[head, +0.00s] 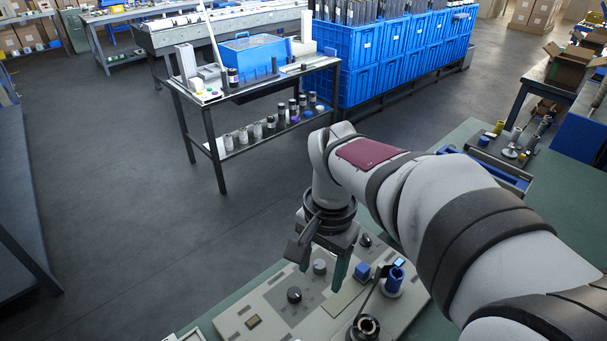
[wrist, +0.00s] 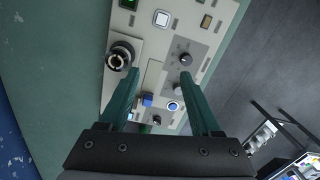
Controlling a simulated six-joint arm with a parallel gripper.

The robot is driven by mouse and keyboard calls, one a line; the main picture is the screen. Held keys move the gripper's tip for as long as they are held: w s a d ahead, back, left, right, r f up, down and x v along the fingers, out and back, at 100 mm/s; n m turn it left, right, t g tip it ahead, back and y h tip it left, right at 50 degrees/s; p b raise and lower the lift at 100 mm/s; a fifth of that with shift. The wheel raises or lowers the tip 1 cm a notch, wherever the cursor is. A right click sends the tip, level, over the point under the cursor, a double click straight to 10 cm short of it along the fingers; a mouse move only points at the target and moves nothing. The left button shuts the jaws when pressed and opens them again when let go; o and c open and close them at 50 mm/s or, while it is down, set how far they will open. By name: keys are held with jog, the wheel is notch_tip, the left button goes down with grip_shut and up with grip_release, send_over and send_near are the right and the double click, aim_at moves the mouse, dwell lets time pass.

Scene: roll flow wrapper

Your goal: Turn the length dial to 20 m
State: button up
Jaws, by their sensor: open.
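A light beige control panel (head: 265,301) lies on the green bench. It carries a black dial (head: 294,295) on a grey plate, a grey round knob (head: 320,267), and another black knob (head: 364,240) at its far end. I cannot read any labels or scale, so I cannot tell which one is the length dial. My gripper (head: 323,268) points down over the panel, open and empty. In the wrist view, the black dial (wrist: 184,59) shows near the tip of the right finger. The far black knob (wrist: 156,119) shows between the fingers.
A blue block (head: 361,271), a blue roll (head: 397,276) and a black spindle (head: 365,326) stand on the panel's right side. The wrist view also shows a white square button (wrist: 161,18) and a brass-coloured button (wrist: 206,20). A black-framed trolley (head: 215,150) stands beyond, across open floor.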

aim_at(294, 292)
jog(key=shift+h, duration=0.3)
jog(key=w+a+f, duration=0.1)
jog(key=w, duration=0.1)
jog(key=w+a+f, duration=0.1)
jog(key=w+a, duration=0.1)
jog(key=w+a+f, duration=0.1)
jog(key=w+a, duration=0.1)
jog(key=w, duration=0.1)
jog(key=shift+w+a+f, duration=0.1)
jog(key=shift+a+f, duration=0.1)
notch_tip(294, 292, down, 16)
jog(key=shift+r, duration=0.1)
jog(key=shift+d, duration=0.1)
grip_shut()
